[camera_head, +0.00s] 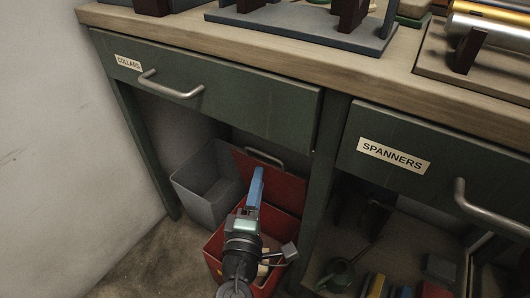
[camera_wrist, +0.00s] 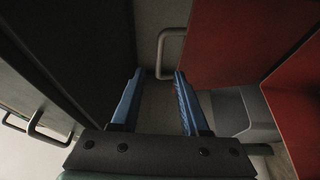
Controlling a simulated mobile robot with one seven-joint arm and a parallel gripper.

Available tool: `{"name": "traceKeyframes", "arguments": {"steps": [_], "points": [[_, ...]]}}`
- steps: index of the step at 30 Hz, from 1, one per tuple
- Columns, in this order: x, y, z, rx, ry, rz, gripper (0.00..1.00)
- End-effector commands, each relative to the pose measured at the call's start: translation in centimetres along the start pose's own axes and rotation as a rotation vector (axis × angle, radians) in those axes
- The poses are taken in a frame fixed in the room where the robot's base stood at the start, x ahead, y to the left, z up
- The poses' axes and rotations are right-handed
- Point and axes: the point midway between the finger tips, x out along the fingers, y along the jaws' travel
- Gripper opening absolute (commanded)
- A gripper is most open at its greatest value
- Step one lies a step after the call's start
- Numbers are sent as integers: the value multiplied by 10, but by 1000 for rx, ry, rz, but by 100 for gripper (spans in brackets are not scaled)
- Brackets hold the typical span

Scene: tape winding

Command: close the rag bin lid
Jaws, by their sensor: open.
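The red bin (camera_head: 289,226), which I take to be the rag bin, stands on the floor under the bench. Its red lid (camera_head: 284,184) stands raised at the back, open, with a grey bar handle (camera_head: 264,157) at its top edge. In the wrist view the lid (camera_wrist: 235,45) fills the upper right and the handle (camera_wrist: 161,48) lies just beyond my fingertips. My gripper (camera_wrist: 158,73) is open and empty, its blue fingers apart. In the head view my gripper (camera_head: 258,170) reaches over the bin, close below the handle; contact with it cannot be told.
A grey open bin (camera_head: 196,197) stands left of the red one. Above are the COLLARS drawer (camera_head: 225,88) and the SPANNERS drawer (camera_head: 437,173), both with bar handles. A dark green post (camera_head: 326,170) is close on the right. Bare floor (camera_head: 150,255) lies at the front left.

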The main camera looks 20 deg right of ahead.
Motion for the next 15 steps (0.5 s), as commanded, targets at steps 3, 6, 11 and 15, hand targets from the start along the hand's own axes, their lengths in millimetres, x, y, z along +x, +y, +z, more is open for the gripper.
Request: {"name": "traceKeyframes", "arguments": {"steps": [3,6,11,15], "points": [[24,0,0,0,0,4,45],[43,0,0,0,-1,4,45],[68,0,0,1,0,3,45],[82,-1,0,1,0,2,45]]}}
